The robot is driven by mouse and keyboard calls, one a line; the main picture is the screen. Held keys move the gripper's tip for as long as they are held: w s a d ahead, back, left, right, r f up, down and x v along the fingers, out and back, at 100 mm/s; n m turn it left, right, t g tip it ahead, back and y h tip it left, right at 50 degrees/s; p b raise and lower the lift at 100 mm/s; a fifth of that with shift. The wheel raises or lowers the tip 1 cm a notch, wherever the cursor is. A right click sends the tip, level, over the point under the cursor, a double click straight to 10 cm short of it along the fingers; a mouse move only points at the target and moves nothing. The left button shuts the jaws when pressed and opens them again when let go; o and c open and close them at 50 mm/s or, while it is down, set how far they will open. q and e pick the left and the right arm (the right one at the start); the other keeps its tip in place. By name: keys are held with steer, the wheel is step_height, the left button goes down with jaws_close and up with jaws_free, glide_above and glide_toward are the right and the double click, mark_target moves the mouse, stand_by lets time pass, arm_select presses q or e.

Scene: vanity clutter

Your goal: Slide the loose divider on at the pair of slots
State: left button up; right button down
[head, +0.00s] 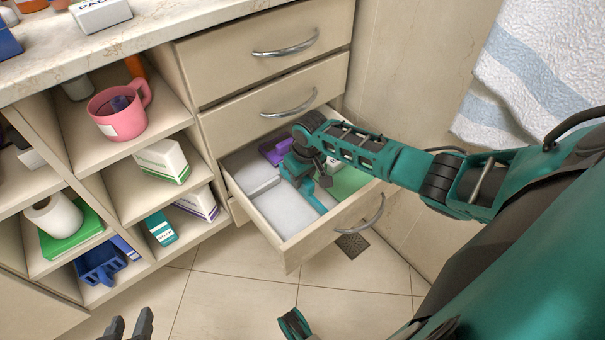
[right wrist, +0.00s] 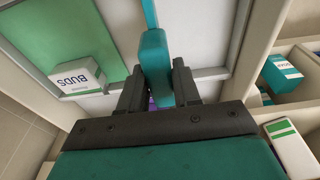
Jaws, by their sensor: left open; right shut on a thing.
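The teal loose divider (head: 312,198) is in the open drawer (head: 335,221), partly covered by my right arm in the head view. My right gripper (right wrist: 158,88) is shut on its thick teal part (right wrist: 155,58), and a thin teal strip runs up from there. The right gripper also shows in the head view (head: 303,168), inside the drawer. I cannot make out the pair of slots, nor whether the divider touches them. My left gripper (head: 131,320) is open and empty at the bottom of the head view, over the floor.
The drawer has white and green floor areas. Left are shelves with a pink mug (head: 117,122) and several boxes. Shut drawers are above; tiled floor is free in front.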

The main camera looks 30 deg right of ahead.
mark_target(302, 187)
stand_by(0.6)
steer(key=shift+p, duration=0.65)
stand_by(0.4)
stand_by(0.9)
steer(key=shift+f+b, duration=0.3)
steer(key=shift+f, duration=0.5)
steer(key=shift+f+b, duration=0.9)
steer(key=shift+f, duration=0.45)
steer(key=c, duration=0.7)
jaws_free()
